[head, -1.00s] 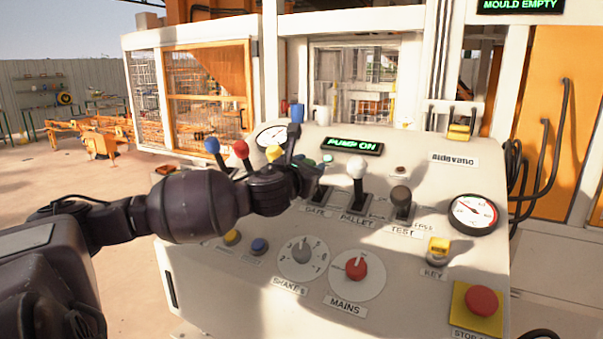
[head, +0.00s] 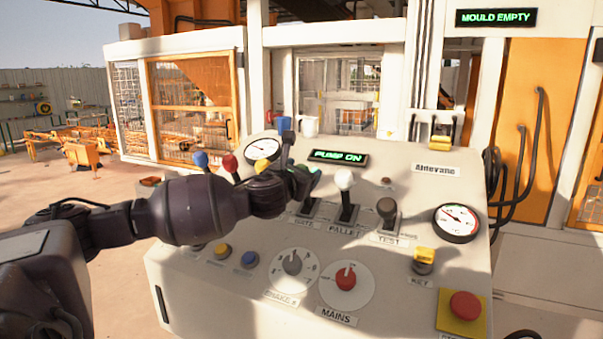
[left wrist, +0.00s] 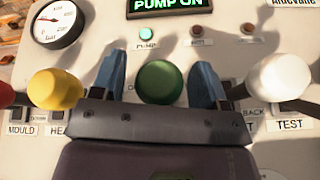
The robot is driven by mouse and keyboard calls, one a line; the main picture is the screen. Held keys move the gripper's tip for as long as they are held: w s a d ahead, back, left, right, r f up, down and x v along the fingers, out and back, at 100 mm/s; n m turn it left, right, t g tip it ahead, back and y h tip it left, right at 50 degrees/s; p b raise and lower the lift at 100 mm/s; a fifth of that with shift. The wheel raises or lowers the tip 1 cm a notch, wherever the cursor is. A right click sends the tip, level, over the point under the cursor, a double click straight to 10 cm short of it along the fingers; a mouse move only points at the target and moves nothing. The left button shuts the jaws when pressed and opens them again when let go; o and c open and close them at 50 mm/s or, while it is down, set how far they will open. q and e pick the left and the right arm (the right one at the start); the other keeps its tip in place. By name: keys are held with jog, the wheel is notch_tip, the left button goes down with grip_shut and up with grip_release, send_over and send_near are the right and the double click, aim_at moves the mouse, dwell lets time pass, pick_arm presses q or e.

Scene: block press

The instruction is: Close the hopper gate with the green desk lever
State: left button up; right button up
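The green knob of the gate lever (left wrist: 161,82) stands on the control panel, between the yellow and white knobs in the left wrist view. My left gripper (left wrist: 160,88) is open, with one blue-tipped finger on each side of the green knob. A gap shows between each finger and the knob. In the head view my left gripper (head: 302,155) is over the lever and hides most of it; a bit of the green knob (head: 315,173) shows at its right. The lever's shaft is mostly hidden. My right gripper is not in view.
The yellow knob (left wrist: 55,89) is close left of my fingers and the white knob (left wrist: 279,76) is to the right. The black test lever (head: 386,208) stands further right. A lit sign (head: 338,157) reads PUMP ON; another (head: 496,17) reads MOULD EMPTY.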

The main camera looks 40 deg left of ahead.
pick_arm(q)
jog(key=shift+s, duration=0.15)
jog(key=b+v, duration=0.1)
jog(key=v, duration=0.9)
jog(key=shift+s, duration=0.25)
jog(key=shift+d, duration=0.1)
dwell(0.7)
